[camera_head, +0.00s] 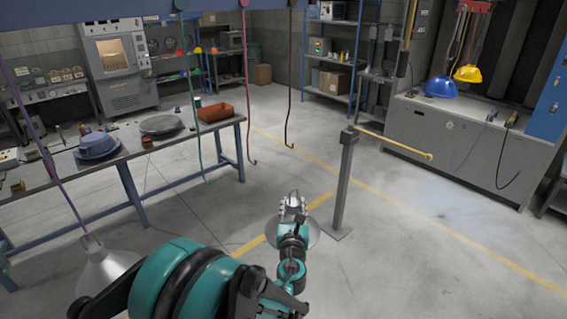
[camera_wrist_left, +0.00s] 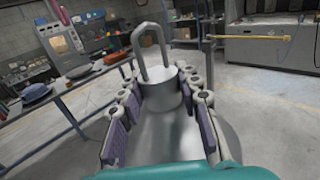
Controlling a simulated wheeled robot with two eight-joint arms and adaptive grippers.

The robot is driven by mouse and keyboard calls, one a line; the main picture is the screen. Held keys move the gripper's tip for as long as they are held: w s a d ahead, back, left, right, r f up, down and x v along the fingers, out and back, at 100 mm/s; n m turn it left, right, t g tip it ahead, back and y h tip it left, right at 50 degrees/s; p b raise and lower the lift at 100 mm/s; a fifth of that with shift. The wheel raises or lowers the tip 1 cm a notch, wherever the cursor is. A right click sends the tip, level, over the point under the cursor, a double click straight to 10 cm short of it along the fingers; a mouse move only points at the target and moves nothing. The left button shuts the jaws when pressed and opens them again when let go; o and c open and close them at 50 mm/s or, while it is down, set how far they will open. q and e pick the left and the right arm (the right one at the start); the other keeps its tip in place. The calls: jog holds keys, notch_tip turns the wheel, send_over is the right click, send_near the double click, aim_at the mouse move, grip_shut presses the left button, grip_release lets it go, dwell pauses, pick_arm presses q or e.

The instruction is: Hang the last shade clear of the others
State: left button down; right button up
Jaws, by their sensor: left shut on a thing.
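My left gripper (camera_head: 292,204) is shut on a grey metal shade (camera_head: 311,235), out over the open floor beside the post. In the left wrist view the shade (camera_wrist_left: 165,132) flares below its neck, between the finger pads, and its wire loop (camera_wrist_left: 152,45) stands up free. Another pale cone shade (camera_head: 108,270) hangs from the purple cord (camera_head: 45,150) at lower left. A teal cord (camera_head: 193,105), a pink cord (camera_head: 247,85) and a dark brown cord (camera_head: 290,80) hang with bare hooked ends. My right gripper is not in view.
A grey post (camera_head: 345,185) stands just right of my gripper, with a yellow rod (camera_head: 395,143) reaching right from its top. A workbench (camera_head: 185,138) with a red tray (camera_head: 215,113) is at left. A blue beam (camera_head: 100,25) carries the cords.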

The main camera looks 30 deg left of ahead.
pick_arm(q)
jog(key=a+r+p, duration=0.1)
jog(key=r, duration=0.1)
jog(key=r+n+y+p, duration=0.1)
jog(key=r, duration=0.1)
jog(key=s+a+r+g+y+p, duration=0.1)
jog(key=r, duration=0.1)
jog(key=shift+s+a+r, duration=0.1)
jog(key=shift+a, duration=0.25)
jog(key=shift+a+r, duration=0.1)
jog(key=shift+a, duration=0.05)
jog(key=w+a, duration=0.3)
jog(key=a, duration=0.4)
jog(key=shift+a+f+p, duration=0.2)
jog(key=shift+f+p, duration=0.05)
jog(key=shift+p, duration=0.15)
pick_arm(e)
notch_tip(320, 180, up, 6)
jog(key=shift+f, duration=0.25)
pick_arm(q)
jog(key=shift+a, duration=0.1)
jog(key=shift+a, duration=0.25)
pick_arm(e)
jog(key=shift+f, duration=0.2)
pick_arm(q)
jog(key=shift+w+a, duration=0.1)
jog(key=shift+a, duration=0.05)
